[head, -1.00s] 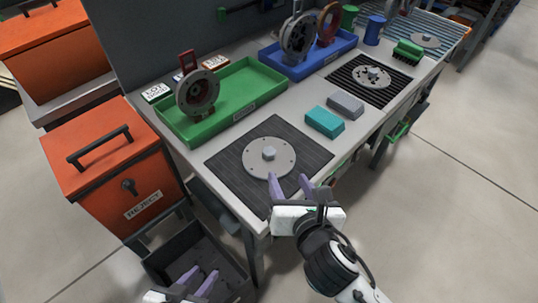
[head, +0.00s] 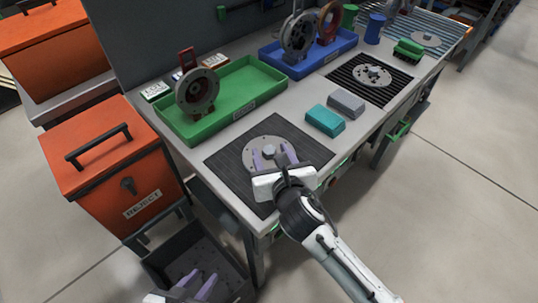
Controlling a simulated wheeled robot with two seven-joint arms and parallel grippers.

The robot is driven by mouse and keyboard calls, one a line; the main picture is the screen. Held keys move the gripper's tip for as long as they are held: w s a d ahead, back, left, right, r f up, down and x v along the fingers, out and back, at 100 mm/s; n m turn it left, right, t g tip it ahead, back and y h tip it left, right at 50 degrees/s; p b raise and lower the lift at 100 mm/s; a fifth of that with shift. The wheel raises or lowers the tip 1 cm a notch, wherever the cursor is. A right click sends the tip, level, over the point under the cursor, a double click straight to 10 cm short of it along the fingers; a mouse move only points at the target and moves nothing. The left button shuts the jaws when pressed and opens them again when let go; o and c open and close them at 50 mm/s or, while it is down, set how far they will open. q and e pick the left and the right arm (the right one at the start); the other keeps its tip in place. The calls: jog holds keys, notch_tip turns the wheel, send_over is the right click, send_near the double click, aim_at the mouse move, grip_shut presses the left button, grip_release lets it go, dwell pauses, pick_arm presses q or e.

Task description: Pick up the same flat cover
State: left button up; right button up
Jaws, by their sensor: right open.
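The flat cover (head: 256,147) is a round grey disc with a raised centre knob and small holes near its rim. It lies on the dark ribbed mat (head: 228,163) at the near left of the bench. My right gripper (head: 271,157) is open over the cover, its two purple fingers on either side of the knob. Part of the cover is hidden by the fingers; I cannot tell whether they touch it. My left gripper (head: 196,284) is low at the bottom edge, over a dark open bin, its purple fingers apart and empty.
A green tray (head: 262,86) holding an upright round housing stands behind the mat. Teal (head: 324,121) and grey (head: 346,103) blocks lie to the right. Another disc (head: 372,75) lies on a farther ribbed mat. An orange reject box (head: 108,168) stands left, a dark bin (head: 165,262) below.

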jog(key=shift+w+f, duration=0.1)
jog(key=shift+w, duration=0.15)
grip_shut()
